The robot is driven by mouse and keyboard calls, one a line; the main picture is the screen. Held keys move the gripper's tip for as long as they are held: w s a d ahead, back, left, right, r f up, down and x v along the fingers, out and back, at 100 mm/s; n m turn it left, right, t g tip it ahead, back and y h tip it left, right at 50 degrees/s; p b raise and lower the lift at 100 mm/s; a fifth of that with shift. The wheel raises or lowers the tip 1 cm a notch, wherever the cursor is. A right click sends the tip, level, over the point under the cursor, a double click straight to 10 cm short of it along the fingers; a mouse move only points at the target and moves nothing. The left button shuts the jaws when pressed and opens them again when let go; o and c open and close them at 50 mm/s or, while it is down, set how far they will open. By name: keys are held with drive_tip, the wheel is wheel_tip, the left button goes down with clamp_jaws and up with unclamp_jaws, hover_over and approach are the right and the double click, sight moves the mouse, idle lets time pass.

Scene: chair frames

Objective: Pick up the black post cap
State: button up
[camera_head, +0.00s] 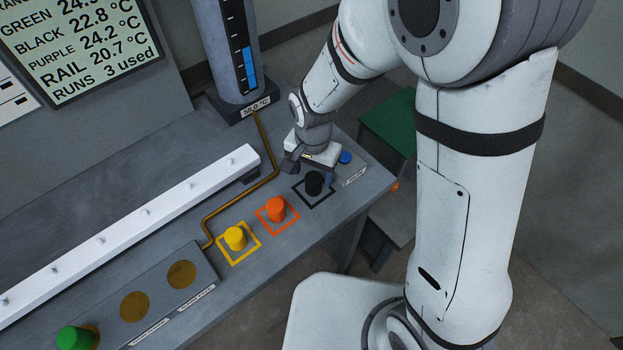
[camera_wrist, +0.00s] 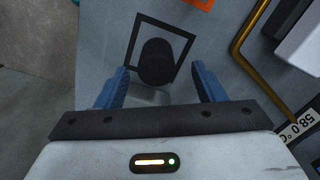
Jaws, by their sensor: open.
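The black post cap (camera_head: 314,183) stands upright inside a black square outline on the grey bench, at the right end of a row of caps. In the wrist view the cap (camera_wrist: 157,62) shows from above, between and a little beyond the blue fingertips. My gripper (camera_wrist: 160,84) is open and empty, with one finger to each side of the cap and no visible contact. In the head view my gripper (camera_head: 308,170) is just behind the cap, partly hidden by its own body.
An orange cap (camera_head: 276,209) and a yellow cap (camera_head: 235,238) stand in outlines to the left. A green cap (camera_head: 74,338) sits on the holder block (camera_head: 158,308). A blue-button box (camera_head: 351,173) is close right. A brass pipe (camera_head: 236,196) and white rail (camera_head: 130,232) lie behind.

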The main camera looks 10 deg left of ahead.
sight(314, 177)
drive_tip(key=shift+s+d+f+p, duration=0.15)
drive_tip(key=shift+f+p, duration=0.2)
drive_tip(key=shift+f, duration=1.55)
drive_tip(key=c, duration=1.1)
